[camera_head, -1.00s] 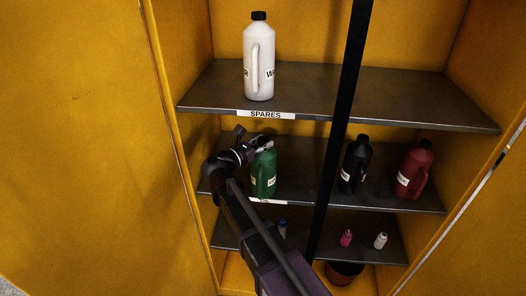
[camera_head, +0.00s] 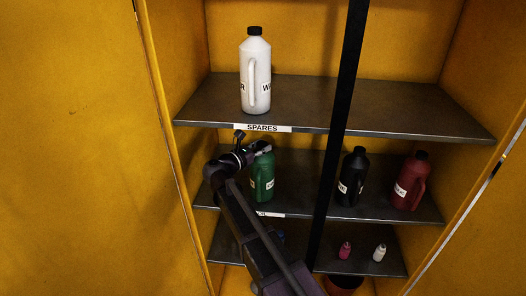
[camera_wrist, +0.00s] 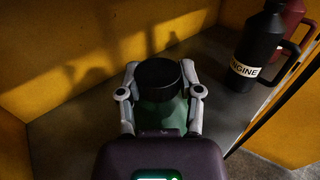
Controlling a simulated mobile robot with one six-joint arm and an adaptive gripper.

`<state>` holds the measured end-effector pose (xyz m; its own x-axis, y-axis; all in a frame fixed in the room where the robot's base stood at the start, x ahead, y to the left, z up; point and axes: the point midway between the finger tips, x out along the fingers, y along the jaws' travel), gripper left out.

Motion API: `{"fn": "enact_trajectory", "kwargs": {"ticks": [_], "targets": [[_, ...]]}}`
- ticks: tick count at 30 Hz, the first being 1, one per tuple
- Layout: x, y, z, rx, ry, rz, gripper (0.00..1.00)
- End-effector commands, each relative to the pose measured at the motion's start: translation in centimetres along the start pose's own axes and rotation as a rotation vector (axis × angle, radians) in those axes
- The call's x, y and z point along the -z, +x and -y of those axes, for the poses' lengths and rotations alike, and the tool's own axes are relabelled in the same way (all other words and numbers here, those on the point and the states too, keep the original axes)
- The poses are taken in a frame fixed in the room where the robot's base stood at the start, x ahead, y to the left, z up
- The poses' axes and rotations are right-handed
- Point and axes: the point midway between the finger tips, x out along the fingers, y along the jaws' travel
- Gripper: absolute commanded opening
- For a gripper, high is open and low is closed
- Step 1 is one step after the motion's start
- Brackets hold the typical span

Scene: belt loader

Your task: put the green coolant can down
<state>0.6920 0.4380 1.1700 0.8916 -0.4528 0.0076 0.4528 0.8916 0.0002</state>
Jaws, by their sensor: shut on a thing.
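The green coolant can (camera_head: 263,178) is upright at the left of the middle shelf (camera_head: 305,200) in the head view. In the wrist view its black cap (camera_wrist: 159,79) and some green body show between the fingers. My gripper (camera_wrist: 160,88) is shut on the can just below the cap; it also shows at the can's top in the head view (camera_head: 260,150). The can's base appears at shelf level, but I cannot tell whether it touches. My arm hides part of the shelf front and its label.
A black can (camera_head: 352,180) and a red can (camera_head: 410,182) stand to the right on the same shelf, beyond a dark upright post (camera_head: 340,110). A white can (camera_head: 255,75) stands on the SPARES shelf (camera_head: 375,102) above. Small bottles (camera_head: 379,253) stand below. Yellow walls enclose the left side.

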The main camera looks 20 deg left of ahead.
Motion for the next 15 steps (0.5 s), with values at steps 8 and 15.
{"fn": "enact_trajectory", "kwargs": {"ticks": [8,15], "targets": [[0.16,1.05,-0.88,0.000,-0.001,0.003,0.00],[0.11,0.99,-0.89,0.000,-0.001,0.003,0.00]]}}
